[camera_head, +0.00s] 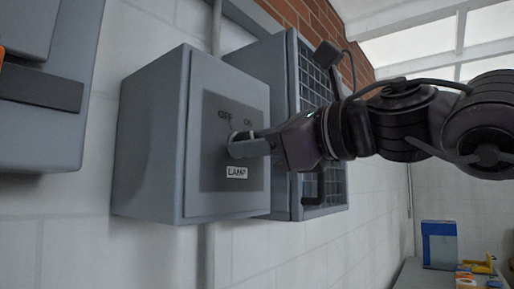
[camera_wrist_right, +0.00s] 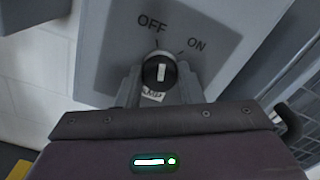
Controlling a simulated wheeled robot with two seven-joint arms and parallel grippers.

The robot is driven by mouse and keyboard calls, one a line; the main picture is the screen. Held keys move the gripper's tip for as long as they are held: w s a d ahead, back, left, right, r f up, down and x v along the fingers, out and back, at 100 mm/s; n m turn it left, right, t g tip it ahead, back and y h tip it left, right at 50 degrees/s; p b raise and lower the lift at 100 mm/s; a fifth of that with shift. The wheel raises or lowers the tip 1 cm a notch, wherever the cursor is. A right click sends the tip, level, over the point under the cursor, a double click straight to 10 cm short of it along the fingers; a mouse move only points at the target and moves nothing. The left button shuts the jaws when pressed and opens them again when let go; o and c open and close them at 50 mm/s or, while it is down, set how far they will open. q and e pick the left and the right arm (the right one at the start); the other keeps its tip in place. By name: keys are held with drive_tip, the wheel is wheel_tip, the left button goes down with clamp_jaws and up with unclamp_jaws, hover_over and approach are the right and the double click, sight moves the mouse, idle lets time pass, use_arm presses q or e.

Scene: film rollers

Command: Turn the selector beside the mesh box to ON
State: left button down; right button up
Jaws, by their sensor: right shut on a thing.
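The selector (camera_wrist_right: 160,71) is a round dark knob with a white pointer bar, on a dark grey plate (camera_wrist_right: 115,62) marked OFF at upper left and ON at upper right. Its pointer stands almost upright in the wrist view, closer to the OFF mark than to ON. In the head view the knob (camera_head: 237,137) is mostly hidden by my right gripper (camera_head: 241,145). In the wrist view my right gripper (camera_wrist_right: 160,84) has one finger on each side of the knob and is shut on it. The mesh box (camera_head: 293,120) stands just right of the selector's grey box (camera_head: 155,140). My left gripper is not in view.
A LAMP label (camera_head: 236,172) sits below the knob. Another grey box (camera_head: 45,110) hangs at the left. A blue box (camera_head: 439,243) and yellow things stand on a surface at lower right.

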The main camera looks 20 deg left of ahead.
drive_tip(key=m, duration=0.8)
drive_tip(key=shift+r+m, duration=0.1)
drive_tip(key=shift+m, duration=0.3)
idle(0.4)
drive_tip(key=o, duration=1)
drive_tip(key=shift+c, duration=0.2)
drive_tip(key=b+v, duration=0.3)
drive_tip(key=v, duration=0.4)
drive_tip(key=shift+d+b, duration=0.35)
